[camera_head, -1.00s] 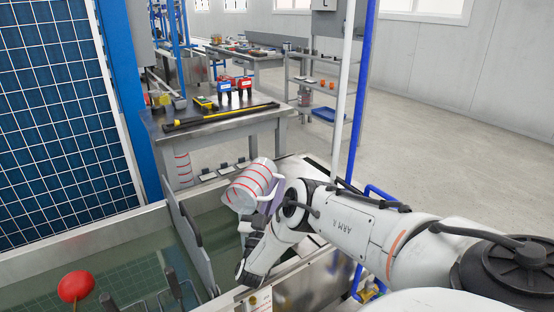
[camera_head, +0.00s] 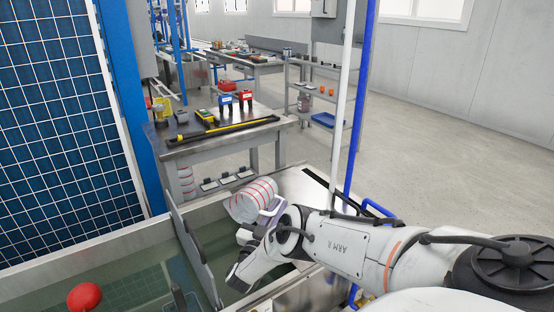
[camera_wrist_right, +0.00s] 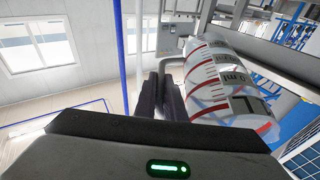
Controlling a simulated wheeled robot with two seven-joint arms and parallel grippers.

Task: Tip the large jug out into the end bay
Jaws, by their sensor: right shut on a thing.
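The large jug (camera_head: 256,198) is a clear-white cylinder with red graduation rings. It is tilted far over in the head view, above the tank's end bay (camera_head: 240,266), beyond the grey divider (camera_head: 190,245). My right gripper (camera_head: 262,222) is shut on the jug's handle and holds it from the right side. In the right wrist view the jug (camera_wrist_right: 222,85) lies steeply tilted beside the dark fingers (camera_wrist_right: 165,97). I cannot see liquid leaving the jug, and its mouth is not clear. My left gripper is not in view.
A red float ball (camera_head: 84,296) is in the main tank at lower left. A workbench (camera_head: 215,140) with meters and a yellow-black bar stands behind the tank. A white post (camera_head: 344,110) and blue pipe (camera_head: 362,100) rise at right.

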